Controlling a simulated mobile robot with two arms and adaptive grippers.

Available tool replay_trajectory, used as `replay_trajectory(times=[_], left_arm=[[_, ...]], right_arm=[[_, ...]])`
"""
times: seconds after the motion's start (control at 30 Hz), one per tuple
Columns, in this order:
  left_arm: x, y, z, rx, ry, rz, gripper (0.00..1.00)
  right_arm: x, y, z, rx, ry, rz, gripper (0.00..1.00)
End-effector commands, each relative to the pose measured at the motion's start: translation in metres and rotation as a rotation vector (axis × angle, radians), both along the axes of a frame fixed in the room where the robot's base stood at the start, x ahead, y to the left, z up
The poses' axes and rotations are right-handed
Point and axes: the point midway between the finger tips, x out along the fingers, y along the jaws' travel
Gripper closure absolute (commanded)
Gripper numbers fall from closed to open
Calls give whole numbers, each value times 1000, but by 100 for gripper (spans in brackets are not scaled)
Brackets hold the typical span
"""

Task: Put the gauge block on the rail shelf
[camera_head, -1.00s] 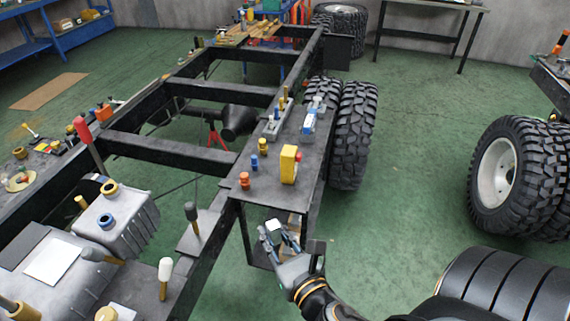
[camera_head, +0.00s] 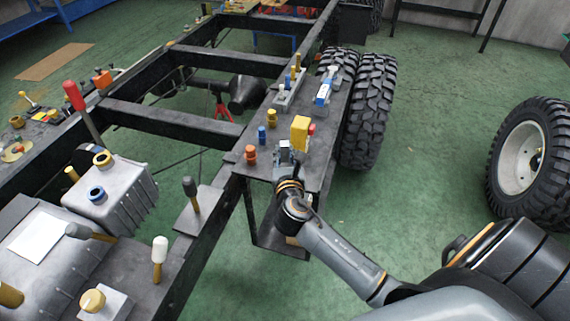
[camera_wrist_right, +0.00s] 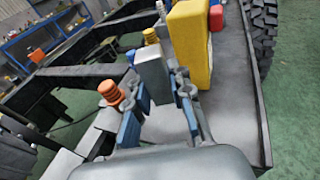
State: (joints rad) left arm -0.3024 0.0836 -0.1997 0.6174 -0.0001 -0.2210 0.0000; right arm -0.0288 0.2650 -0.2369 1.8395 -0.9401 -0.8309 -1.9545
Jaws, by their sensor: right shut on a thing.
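My right gripper (camera_head: 284,147) is over the near end of the rail shelf (camera_head: 318,152), a dark plate along the chassis rail. It is shut on the gauge block, a small light grey block, which shows upright between the blue-padded fingers in the right wrist view (camera_wrist_right: 152,76). In the head view the gripper largely hides the block. The wrist view does not make clear whether the block touches the shelf (camera_wrist_right: 232,128). My left gripper is out of view.
A yellow block (camera_head: 300,132) with a red part stands close to the right of the gripper. Orange (camera_head: 250,154), blue (camera_head: 262,134) and yellow (camera_head: 272,117) knobbed pieces stand on its left and behind. A blue-and-white device (camera_head: 322,94) is farther back. Tyres (camera_head: 367,110) flank the shelf.

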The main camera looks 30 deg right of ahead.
Motion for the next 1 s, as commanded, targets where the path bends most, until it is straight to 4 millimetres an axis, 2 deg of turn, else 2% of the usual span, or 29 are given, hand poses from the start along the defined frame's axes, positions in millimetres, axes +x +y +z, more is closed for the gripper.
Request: replay_trajectory(times=[0.1, 0.2, 0.37, 0.53, 0.93, 0.97, 1.0], left_arm=[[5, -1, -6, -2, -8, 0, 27], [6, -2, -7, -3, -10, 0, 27], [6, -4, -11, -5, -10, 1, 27], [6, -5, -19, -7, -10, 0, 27], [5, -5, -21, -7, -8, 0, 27], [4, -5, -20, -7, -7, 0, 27], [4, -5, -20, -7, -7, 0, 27]], right_arm=[[12, -7, -16, 0, -2, -1, 100], [16, -10, -21, 0, -4, 0, 100], [22, -14, -31, -2, -3, -1, 100], [21, -13, -58, 1, 0, -1, 100], [21, -13, -63, 0, -2, 0, 100], [21, -13, -62, 0, -2, 0, 73], [21, -13, -62, 0, -2, 0, 65]])
